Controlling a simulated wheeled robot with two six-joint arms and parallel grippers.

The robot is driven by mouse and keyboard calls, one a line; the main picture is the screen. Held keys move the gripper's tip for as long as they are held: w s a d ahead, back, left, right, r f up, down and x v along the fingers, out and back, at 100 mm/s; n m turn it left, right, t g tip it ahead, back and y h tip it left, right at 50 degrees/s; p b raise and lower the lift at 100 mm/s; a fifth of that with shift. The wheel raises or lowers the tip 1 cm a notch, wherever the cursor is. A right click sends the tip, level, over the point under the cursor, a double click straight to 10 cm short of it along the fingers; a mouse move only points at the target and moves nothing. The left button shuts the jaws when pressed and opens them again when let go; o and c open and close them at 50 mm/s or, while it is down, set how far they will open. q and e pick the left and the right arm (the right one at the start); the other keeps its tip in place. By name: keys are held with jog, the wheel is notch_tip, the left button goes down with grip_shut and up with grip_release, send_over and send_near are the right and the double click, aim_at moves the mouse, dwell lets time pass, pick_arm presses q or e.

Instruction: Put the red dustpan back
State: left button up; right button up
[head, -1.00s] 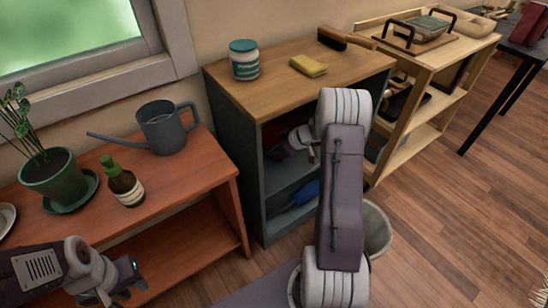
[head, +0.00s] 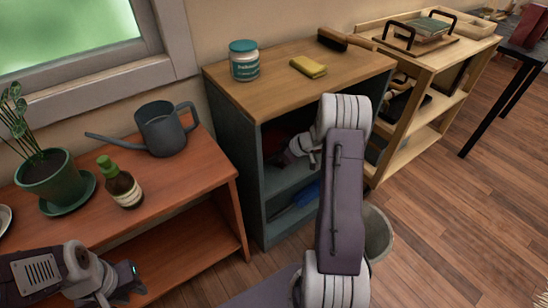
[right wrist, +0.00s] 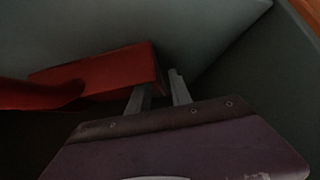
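The red dustpan (right wrist: 105,75) is in the upper compartment of the grey cabinet (head: 254,190). In the right wrist view its pan lies against the pale inner surface, with its red handle (right wrist: 40,95) at the left. In the head view only a dark red patch (head: 272,144) of it shows. My right gripper (right wrist: 160,88) reaches into that compartment. Its fingers are apart, one overlapping the dustpan's right end and the other just beyond it; I see no clear grip. My left gripper (head: 122,285) is low at the left, away from the cabinet; its fingertips are unclear.
A jar (head: 244,60), a yellow cloth (head: 309,67) and a brush (head: 345,40) are on the cabinet top. A blue object (head: 306,194) is on the lower shelf. A bin (head: 378,235) stands beside my right arm. A watering can (head: 163,130) and bottle (head: 122,184) stand on the reddish bench.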

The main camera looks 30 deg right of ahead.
jog(key=p+v, duration=0.2)
jog(key=v, duration=0.9)
jog(key=shift+r+p, duration=0.2)
jog(key=shift+p, duration=0.2)
jog(key=shift+s+d, duration=0.1)
jog(key=shift+s, duration=0.05)
